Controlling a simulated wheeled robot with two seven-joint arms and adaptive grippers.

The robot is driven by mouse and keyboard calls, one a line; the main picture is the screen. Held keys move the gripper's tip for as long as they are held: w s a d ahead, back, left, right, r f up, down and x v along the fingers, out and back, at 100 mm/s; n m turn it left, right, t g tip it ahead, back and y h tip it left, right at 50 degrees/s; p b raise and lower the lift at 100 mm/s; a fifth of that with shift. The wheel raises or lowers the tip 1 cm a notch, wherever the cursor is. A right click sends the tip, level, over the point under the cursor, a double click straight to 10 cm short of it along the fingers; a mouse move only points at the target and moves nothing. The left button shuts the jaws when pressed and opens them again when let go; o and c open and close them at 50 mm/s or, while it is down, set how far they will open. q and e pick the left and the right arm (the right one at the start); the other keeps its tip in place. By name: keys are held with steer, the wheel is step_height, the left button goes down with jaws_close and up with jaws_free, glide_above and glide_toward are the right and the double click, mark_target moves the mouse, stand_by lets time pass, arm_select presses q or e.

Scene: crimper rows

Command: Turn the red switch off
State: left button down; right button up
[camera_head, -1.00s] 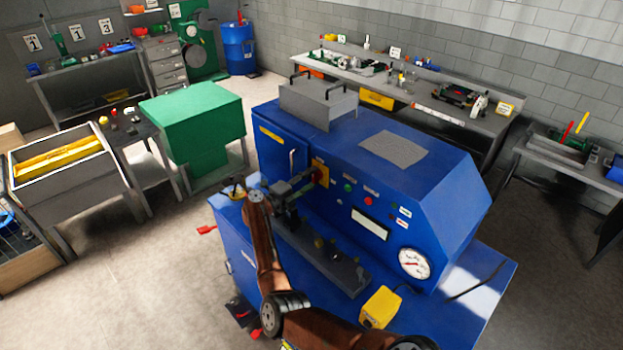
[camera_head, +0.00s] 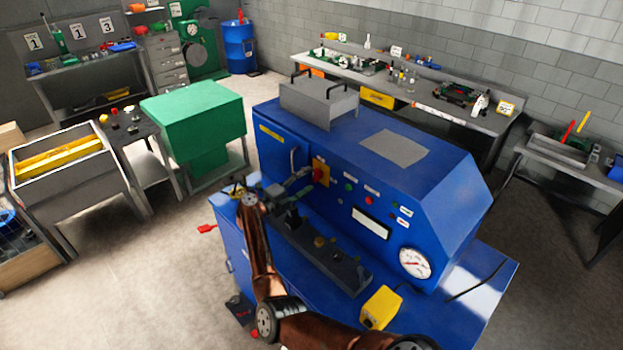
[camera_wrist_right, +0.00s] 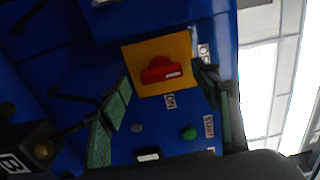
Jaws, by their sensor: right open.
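The red switch (camera_head: 320,174) is a rotary knob on a yellow plate on the front of the blue machine (camera_head: 350,200). In the right wrist view the red switch (camera_wrist_right: 162,70) lies roughly crosswise, with a white mark toward its right end. Small labels sit below and right of the plate; I cannot read them surely. My right gripper (camera_head: 297,184) is left of the switch in the head view, apart from it. In the wrist view its green-padded fingers (camera_wrist_right: 168,112) are spread, with the switch beyond the gap between them. My left gripper is not in view.
A green button (camera_wrist_right: 189,132) is near the right finger in the wrist view. A dark rail with several small knobs (camera_head: 320,242) runs below my gripper. A yellow box (camera_head: 380,307) and a round gauge (camera_head: 415,263) are to the right.

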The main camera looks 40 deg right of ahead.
steer(key=a, duration=0.9)
steer(key=shift+s+a, duration=0.3)
steer(key=shift+s, duration=0.15)
steer(key=shift+d, duration=0.1)
